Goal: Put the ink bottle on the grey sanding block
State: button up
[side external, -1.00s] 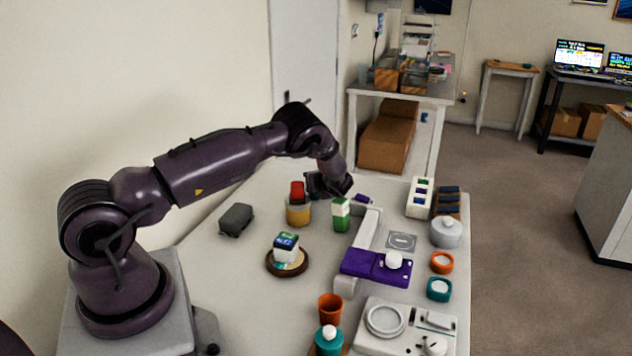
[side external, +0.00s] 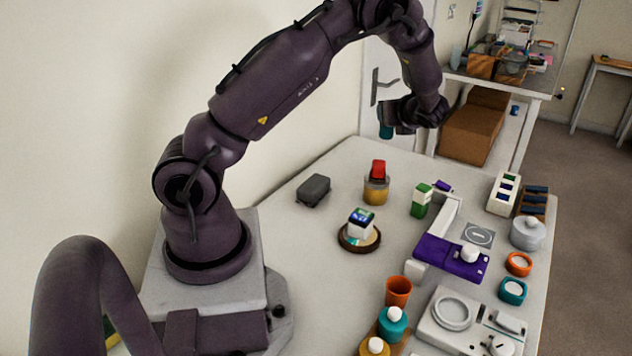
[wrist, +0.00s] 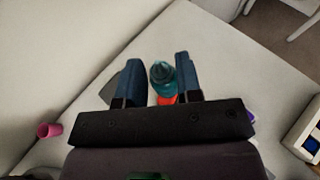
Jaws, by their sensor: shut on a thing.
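The ink bottle, which I take to be the teal bottle with a nozzle (wrist: 162,78), is between the fingers of my gripper (wrist: 159,61) in the wrist view. My gripper (side external: 398,114) is shut on it, high above the far end of the table in the side view. A bit of teal (side external: 386,130) shows below the fingers there; the rest of the bottle is hidden. The grey sanding block (side external: 314,190) lies on the table at the left, apart from and below my gripper. In the wrist view a grey shape (wrist: 126,88) shows partly behind the left finger.
A red-capped yellow jar (side external: 376,188) stands right of the block. A small box on a round wooden stand (side external: 360,228), a green-and-white bottle (side external: 420,200) and a purple device (side external: 450,257) stand further right. The table around the block is clear.

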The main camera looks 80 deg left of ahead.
jog(key=s+d+n+g+h, duration=0.1)
jog(key=s+d+n+g, duration=0.2)
jog(key=s, duration=0.9)
jog(key=s+d+n+g+h, duration=0.1)
jog(key=s+d+n+g, duration=0.2)
jog(key=s, duration=0.8)
send_over(317, 184)
jog(key=shift+f, duration=6.65)
jog(key=shift+f, duration=0.15)
jog(key=o, duration=0.9)
jog(key=shift+o, duration=0.2)
